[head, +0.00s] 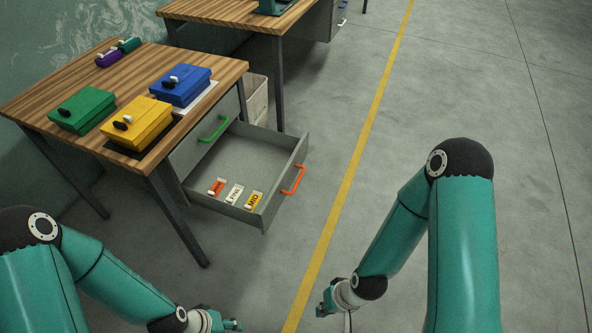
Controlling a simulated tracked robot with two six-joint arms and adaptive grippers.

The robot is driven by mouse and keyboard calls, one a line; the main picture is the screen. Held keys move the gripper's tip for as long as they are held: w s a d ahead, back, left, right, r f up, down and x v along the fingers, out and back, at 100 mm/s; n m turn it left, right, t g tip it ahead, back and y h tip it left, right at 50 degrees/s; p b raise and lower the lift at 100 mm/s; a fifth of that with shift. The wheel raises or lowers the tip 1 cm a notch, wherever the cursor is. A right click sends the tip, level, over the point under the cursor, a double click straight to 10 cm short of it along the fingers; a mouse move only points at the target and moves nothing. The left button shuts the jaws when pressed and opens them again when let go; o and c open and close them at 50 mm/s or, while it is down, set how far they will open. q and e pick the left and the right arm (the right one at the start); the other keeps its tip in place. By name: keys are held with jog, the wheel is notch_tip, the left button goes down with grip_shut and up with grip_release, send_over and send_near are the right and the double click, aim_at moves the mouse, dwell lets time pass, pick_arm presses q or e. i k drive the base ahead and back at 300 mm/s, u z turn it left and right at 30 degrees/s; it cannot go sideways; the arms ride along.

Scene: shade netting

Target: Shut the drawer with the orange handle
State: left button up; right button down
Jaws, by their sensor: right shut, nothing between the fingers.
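The drawer (240,160) with the orange handle (293,180) stands pulled far out from under the wooden desk. Several small labelled tags lie in it, among them a yellow tag (254,200), a white tag (235,194) and an orange tag (217,186). My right gripper (322,308) is low at the bottom middle, in front of the drawer and apart from it. It is shut and empty. My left gripper (232,324) is at the bottom edge, left of the right one and apart from the drawer. It is small and partly cut off, so its jaws cannot be read.
The wooden desk (75,80) bears green (82,108), yellow (142,122) and blue (180,84) boxes. A pale bin (257,98) stands behind. The floor right of the yellow line is clear.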

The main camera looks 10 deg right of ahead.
aim_at(268, 162)
jog(key=u, duration=0.1)
jog(key=i, duration=1)
jog(key=z, duration=0.1)
